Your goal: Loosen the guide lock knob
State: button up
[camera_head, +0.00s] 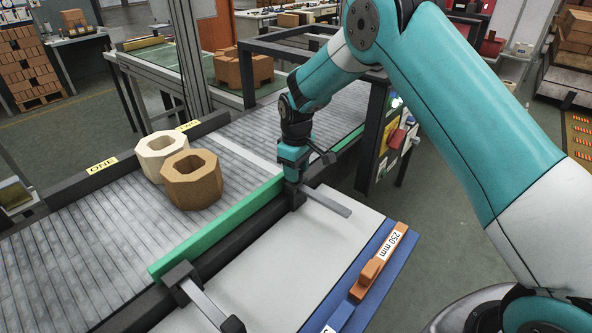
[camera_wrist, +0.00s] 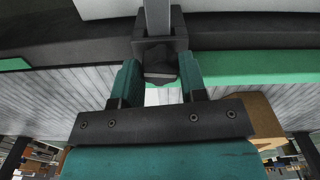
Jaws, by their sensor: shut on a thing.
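The green guide rail (camera_head: 215,228) runs along the near edge of the grey roller conveyor. A dark bracket (camera_head: 298,198) with a grey bar (camera_head: 332,204) sits at its far end. In the wrist view, a dark lock knob (camera_wrist: 160,66) on the bracket (camera_wrist: 160,34) lies between the two teal fingers. My gripper (camera_head: 292,168) points down at this bracket and is shut on the knob; it also shows in the wrist view (camera_wrist: 158,78). The knob is hidden by my gripper in the head view. A second bracket (camera_head: 181,278) with a bar holds the rail's near end.
A cream hollow block (camera_head: 150,165) and a brown hollow block (camera_head: 192,190) stand on the conveyor (camera_head: 90,230). An orange piece labelled 250 mm (camera_head: 372,268) lies on the blue strip of the white side table (camera_head: 300,255). Dark frame posts (camera_head: 374,130) rise behind my gripper.

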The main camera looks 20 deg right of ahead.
jog(key=shift+n, duration=0.5)
jog(key=o, duration=0.9)
jog(key=shift+o, duration=0.2)
jog(key=shift+r, duration=0.1)
notch_tip(320, 180, up, 17)
jog(key=b, duration=0.2)
jog(key=shift+r, duration=0.15)
